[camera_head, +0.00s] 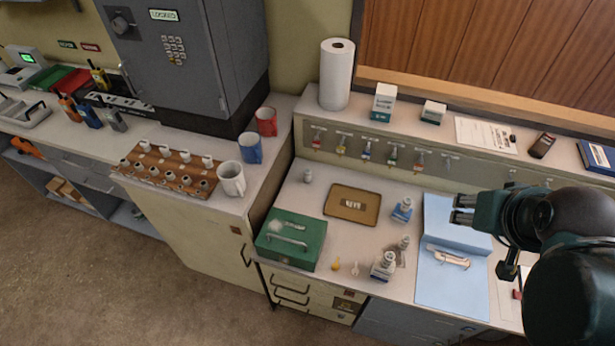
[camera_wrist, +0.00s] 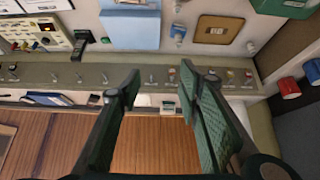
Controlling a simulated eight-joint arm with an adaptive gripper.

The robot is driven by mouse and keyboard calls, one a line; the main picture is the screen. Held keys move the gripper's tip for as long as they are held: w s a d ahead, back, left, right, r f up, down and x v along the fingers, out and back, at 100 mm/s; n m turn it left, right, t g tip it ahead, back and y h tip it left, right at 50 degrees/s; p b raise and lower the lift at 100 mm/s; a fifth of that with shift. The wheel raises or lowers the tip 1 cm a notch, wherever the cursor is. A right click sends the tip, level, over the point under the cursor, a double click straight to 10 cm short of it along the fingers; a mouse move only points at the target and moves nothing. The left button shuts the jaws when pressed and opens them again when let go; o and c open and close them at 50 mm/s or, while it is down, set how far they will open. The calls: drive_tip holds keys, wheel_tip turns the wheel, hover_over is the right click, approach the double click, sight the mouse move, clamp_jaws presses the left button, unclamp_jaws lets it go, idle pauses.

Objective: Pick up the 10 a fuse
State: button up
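No fuse label is readable, so I cannot tell which piece is the 10 A fuse. Small grey-white cylinder pieces stand on the worktop in the head view: a loose one (camera_head: 307,176) at the back left, one (camera_head: 404,242) near the middle, and blue-and-white pieces (camera_head: 401,210) and (camera_head: 383,267) with cylindrical tops. A wooden rack (camera_head: 165,173) on the left counter holds several white and metal-ended cylinders. My gripper (camera_head: 463,209) is open and empty, above the blue mat at the right. In the wrist view my gripper (camera_wrist: 158,78) shows its fingers wide apart.
A green cash box (camera_head: 291,256) and a brown tray (camera_head: 334,209) stand left of the blue mat (camera_head: 437,296), which bears a pale tool (camera_head: 447,258). Mugs (camera_head: 231,179) stand beside the rack. A raised ledge with hanging keys (camera_head: 366,150) runs along the back.

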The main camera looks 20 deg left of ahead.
drive_tip(key=w+a+r+n+g, duration=0.2)
drive_tip(key=w+a+n, duration=0.5)
drive_tip(key=w+a, duration=0.3)
drive_tip(key=n+g+b, duration=0.3)
drive_tip(key=n+g, duration=0.2)
drive_tip(key=n, duration=1.3)
hover_over(307, 171)
wheel_tip(307, 171, down, 25)
drive_tip(key=shift+r, duration=0.25)
drive_tip(key=shift+f+b, duration=0.75)
drive_tip(key=shift+f, duration=4.5)
drive_tip(key=shift+f, duration=0.15)
